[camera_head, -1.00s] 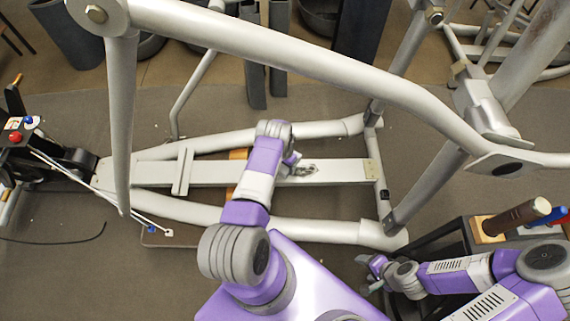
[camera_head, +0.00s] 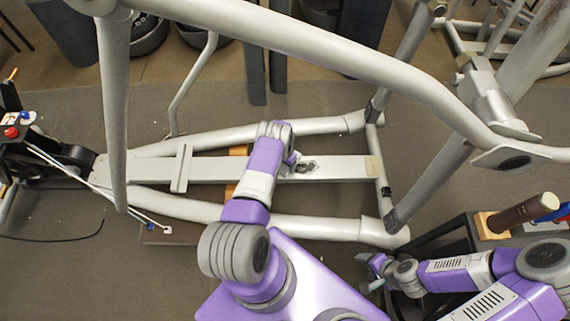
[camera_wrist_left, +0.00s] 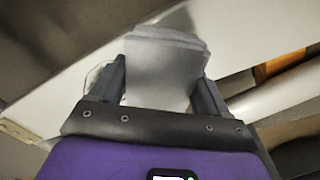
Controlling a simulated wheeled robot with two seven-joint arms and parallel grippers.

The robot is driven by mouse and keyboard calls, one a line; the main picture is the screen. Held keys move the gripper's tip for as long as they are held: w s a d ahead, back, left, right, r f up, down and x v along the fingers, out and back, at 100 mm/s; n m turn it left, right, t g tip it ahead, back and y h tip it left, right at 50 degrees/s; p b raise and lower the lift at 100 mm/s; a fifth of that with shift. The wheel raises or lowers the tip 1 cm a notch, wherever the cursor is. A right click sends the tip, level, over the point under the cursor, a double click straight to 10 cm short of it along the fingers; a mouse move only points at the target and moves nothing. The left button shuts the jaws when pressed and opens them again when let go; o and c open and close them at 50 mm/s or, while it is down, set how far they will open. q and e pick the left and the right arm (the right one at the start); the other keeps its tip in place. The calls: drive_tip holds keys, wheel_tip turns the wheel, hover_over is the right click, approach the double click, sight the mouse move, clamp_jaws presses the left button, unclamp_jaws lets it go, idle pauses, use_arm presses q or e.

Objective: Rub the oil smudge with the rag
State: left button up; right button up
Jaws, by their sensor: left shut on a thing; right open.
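The oil smudge (camera_head: 305,168) is a dark patch on the flat pale grey beam (camera_head: 342,168) of the machine's frame. My left gripper (camera_head: 291,159) is over this beam, just left of the smudge in the head view. In the left wrist view my left gripper (camera_wrist_left: 163,78) is shut on the rag (camera_wrist_left: 165,60), a light grey folded cloth that sticks out past the fingertips. The beam lies behind the rag there; whether they touch I cannot tell. The rag is mostly hidden in the head view. My right gripper (camera_head: 370,272) is open and empty at the lower right.
A large grey curved bar (camera_head: 300,48) of the machine crosses above the beam. Round tubes (camera_head: 300,228) run along both sides of it. A dark cart (camera_head: 455,235) with brown- and blue-handled tools stands at the right, near my right arm. Bare floor lies left of my base.

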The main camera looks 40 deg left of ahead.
use_arm(q)
drive_tip(key=shift+f, duration=0.95)
drive_tip(key=shift+w+d, duration=0.1)
drive_tip(key=shift+w+d+r, duration=0.1)
drive_tip(key=shift+w+d, duration=1)
drive_tip(key=shift+d, duration=0.2)
drive_tip(key=shift+w+d, duration=1.25)
drive_tip(key=shift+d, duration=0.3)
drive_tip(key=shift+w+d, duration=1.25)
drive_tip(key=shift+d, duration=0.25)
drive_tip(key=shift+s, duration=0.1)
drive_tip(key=shift+s+a+p, duration=0.7)
drive_tip(key=shift+a+p, duration=0.05)
drive_tip(key=shift+a, duration=0.05)
drive_tip(key=shift+s+a+p, duration=0.75)
drive_tip(key=shift+s+a, duration=0.4)
drive_tip(key=shift+a, duration=0.3)
drive_tip(key=shift+s+a+p, duration=0.55)
drive_tip(key=shift+s+a, duration=1.3)
drive_tip(key=shift+a, duration=0.3)
